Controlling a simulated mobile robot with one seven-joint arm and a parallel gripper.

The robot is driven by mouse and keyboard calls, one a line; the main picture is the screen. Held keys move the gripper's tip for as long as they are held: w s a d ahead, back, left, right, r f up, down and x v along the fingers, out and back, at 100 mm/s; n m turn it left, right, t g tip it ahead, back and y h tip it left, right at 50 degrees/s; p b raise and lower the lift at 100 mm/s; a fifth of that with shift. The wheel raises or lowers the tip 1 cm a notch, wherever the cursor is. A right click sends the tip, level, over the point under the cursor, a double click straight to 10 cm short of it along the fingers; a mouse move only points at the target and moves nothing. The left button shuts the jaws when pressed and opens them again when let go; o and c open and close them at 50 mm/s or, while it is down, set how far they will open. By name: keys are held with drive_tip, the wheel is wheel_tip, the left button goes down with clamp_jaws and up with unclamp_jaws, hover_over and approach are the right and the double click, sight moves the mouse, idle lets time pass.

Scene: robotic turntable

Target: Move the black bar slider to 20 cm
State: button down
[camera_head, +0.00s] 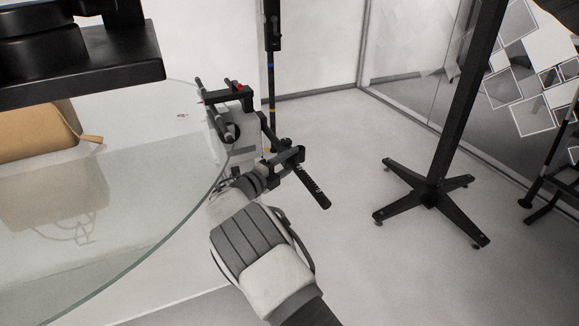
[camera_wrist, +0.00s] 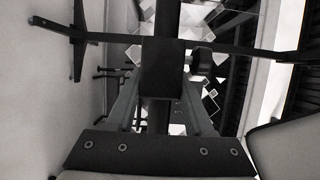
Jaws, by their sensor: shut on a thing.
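The black bar (camera_head: 313,188) with white markings slants down to the right in the head view, beyond the edge of the glass top. A dark block, the slider (camera_wrist: 163,68), sits between my two fingertips in the wrist view, with a round knob (camera_wrist: 205,62) at its right. My gripper (camera_head: 286,160) is around the slider and shut on it; its two fingers (camera_wrist: 162,90) also show in the wrist view. In the head view the slider and fingers overlap as dark shapes, and the scale is too small to read.
A round glass top (camera_head: 120,270) fills the left. A tan bag (camera_head: 35,132) lies there. A thin black pole (camera_head: 272,85) stands behind my gripper. A black stand (camera_head: 430,190) with splayed feet is at the right. The floor between is clear.

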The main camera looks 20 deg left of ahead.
drive_tip(key=shift+a, duration=0.2)
drive_tip(key=shift+c, duration=1.4)
unclamp_jaws()
drive_tip(key=shift+d, duration=0.1)
